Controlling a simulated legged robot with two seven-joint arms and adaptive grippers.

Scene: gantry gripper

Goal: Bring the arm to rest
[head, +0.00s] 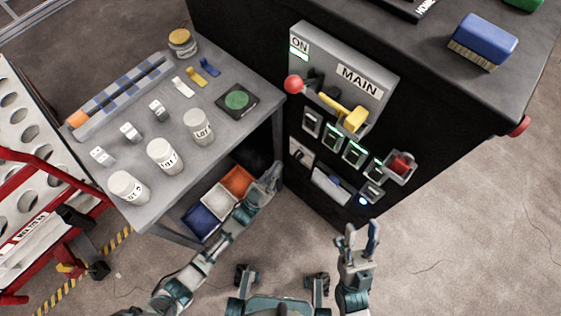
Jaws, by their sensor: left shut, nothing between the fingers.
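My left gripper (271,178) is at the end of my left arm, which reaches up from the bottom left. It is shut and empty, just right of the grey table's front right leg and in front of the dark cabinet. My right gripper (362,232) points up at the lower right, over bare floor and near the cabinet's base. Its two fingers stand apart with nothing visible between them.
The grey table (225,140) carries white jars, small parts and a green-topped pad (237,100). Coloured bins (218,200) sit beneath it. The MAIN switch panel (345,75) has a red-knobbed lever (294,84). A red-framed rack (40,160) stands left. Floor at lower right is clear.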

